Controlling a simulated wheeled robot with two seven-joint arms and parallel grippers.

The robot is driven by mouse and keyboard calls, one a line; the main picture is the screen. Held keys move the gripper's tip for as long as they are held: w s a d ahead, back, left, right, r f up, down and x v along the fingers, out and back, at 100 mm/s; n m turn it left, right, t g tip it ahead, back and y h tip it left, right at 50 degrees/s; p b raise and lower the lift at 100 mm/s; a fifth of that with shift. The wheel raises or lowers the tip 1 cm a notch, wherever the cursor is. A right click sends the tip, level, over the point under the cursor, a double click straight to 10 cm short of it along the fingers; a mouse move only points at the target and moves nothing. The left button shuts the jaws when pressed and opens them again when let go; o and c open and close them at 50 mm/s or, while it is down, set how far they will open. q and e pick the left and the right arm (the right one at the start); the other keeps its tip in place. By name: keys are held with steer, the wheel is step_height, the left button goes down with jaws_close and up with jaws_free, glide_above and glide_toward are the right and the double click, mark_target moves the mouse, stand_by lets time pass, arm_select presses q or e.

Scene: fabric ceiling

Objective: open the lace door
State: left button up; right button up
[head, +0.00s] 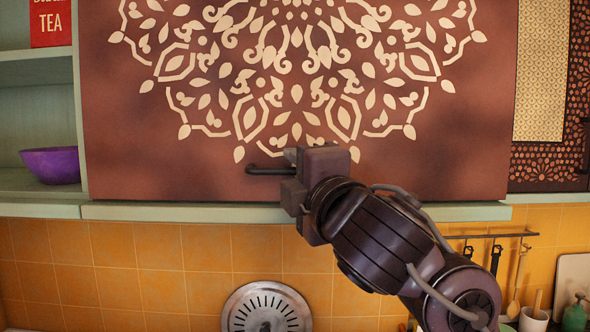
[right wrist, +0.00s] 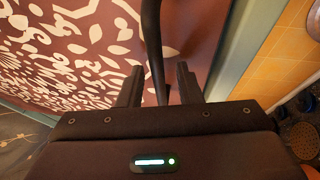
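The lace door (head: 130,130) is a wide brown cabinet panel with a cream lace-like pattern. It looks closed, lying flat above the green shelf edge. Its dark bar handle (head: 266,171) runs level near the bottom edge, and its right part is hidden behind my right gripper (head: 290,162). In the right wrist view, the handle (right wrist: 153,45) passes between the two fingers of my right gripper (right wrist: 159,86). The fingers stand apart, with visible gaps on both sides of the bar. My left gripper is not in view.
An open green shelf at the left holds a purple bowl (head: 51,165) and a red tea box (head: 50,22). Another patterned door (head: 545,165) is at the right. Below are orange tiles (head: 150,260), a round slotted metal disc (head: 266,308) and a utensil rail (head: 490,236).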

steer(key=shift+w, duration=0.2)
jaws_close()
steer(key=shift+a, duration=0.15)
